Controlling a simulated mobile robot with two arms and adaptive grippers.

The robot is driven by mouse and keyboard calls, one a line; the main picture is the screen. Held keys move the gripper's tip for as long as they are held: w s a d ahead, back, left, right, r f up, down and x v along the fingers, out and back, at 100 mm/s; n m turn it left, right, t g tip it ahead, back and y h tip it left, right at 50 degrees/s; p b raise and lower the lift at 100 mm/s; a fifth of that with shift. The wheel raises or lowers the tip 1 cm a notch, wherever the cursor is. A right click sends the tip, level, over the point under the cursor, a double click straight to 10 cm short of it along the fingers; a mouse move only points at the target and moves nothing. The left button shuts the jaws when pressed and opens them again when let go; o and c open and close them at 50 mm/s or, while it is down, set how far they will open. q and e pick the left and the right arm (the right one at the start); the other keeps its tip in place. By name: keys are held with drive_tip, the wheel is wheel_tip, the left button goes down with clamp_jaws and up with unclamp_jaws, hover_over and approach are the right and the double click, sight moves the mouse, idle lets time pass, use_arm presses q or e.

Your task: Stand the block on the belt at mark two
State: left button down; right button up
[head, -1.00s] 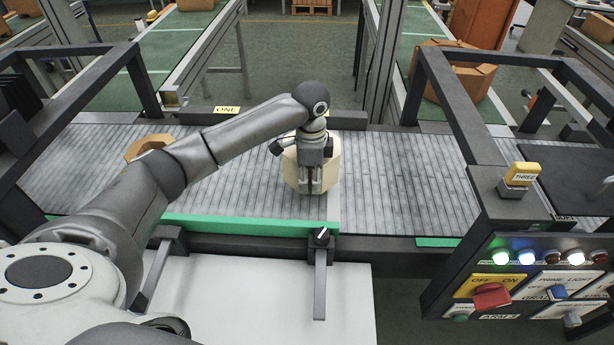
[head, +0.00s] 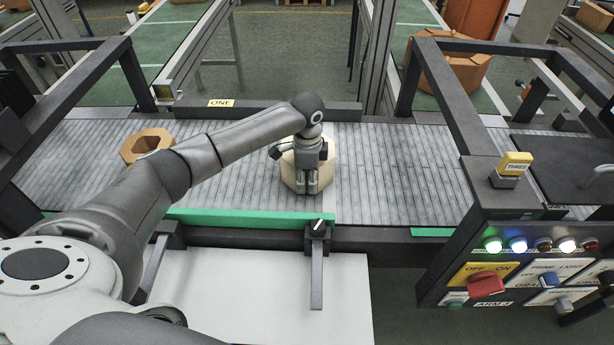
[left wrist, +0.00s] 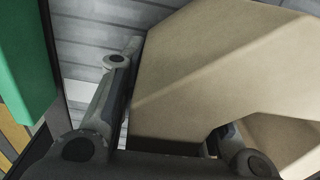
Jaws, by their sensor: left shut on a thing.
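A pale tan block (head: 290,168) with angled sides stands on the grey slatted belt (head: 400,170), behind the right end of the green rail. My left gripper (head: 311,188) points down at the block's near right side and is shut on it. In the left wrist view the block (left wrist: 215,70) fills the right side, with one finger on each side of a wall of it. The block's far side and underside are hidden. A label reading ONE (head: 221,103) is on the belt's back edge. I see no mark reading two. My right gripper is not in view.
An orange-brown hollow block (head: 147,143) lies on the belt at left. A green rail (head: 240,217) runs along the front edge. The belt right of the block is clear.

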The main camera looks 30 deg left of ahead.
use_arm(q)
drive_tip(key=c, duration=1.5)
unclamp_jaws()
drive_tip(key=shift+f, duration=0.1)
drive_tip(key=o, duration=0.4)
wheel_tip(320, 180, up, 12)
drive_tip(key=shift+r+b, duration=0.15)
drive_tip(key=shift+b, duration=0.55)
drive_tip(key=shift+s+d, duration=0.1)
